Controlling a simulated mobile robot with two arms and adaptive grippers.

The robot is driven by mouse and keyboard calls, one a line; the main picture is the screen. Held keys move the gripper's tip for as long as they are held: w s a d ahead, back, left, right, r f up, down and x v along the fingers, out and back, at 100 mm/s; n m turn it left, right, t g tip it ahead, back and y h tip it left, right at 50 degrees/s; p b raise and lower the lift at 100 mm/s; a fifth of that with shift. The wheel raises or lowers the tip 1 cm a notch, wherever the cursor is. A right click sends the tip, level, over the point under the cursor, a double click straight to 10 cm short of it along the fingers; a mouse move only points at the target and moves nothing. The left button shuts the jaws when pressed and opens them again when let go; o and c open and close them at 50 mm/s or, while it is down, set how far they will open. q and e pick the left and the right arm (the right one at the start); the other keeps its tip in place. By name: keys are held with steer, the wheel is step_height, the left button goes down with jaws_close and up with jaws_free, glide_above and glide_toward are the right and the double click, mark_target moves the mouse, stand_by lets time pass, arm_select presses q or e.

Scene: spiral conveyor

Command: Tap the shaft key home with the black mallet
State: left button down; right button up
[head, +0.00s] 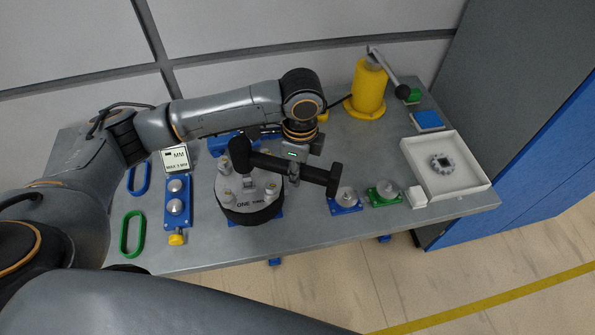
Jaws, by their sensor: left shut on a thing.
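My left gripper (297,162) is shut on the handle of the black mallet (268,161). The mallet is held roughly level, with a thick black end over the round fixture and another dark end to the right. The fixture (249,210) is a grey-topped, black-sided disc with several metal knobs and lettering on it. I cannot tell whether the mallet touches anything below it. I cannot make out the shaft key; the mallet and gripper cover part of the disc. My right gripper is not in view.
Blue (346,203) and green (384,194) knob blocks stand right of the fixture. A white tray (478,186) holds a grey part. A yellow lever press (369,88) stands behind. A blue knob block (178,201) and blue and green loops lie left. The table's front edge is near.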

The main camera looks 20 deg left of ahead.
arm_select(q)
steer(key=shift+r, duration=0.65)
steer(key=shift+p, duration=0.6)
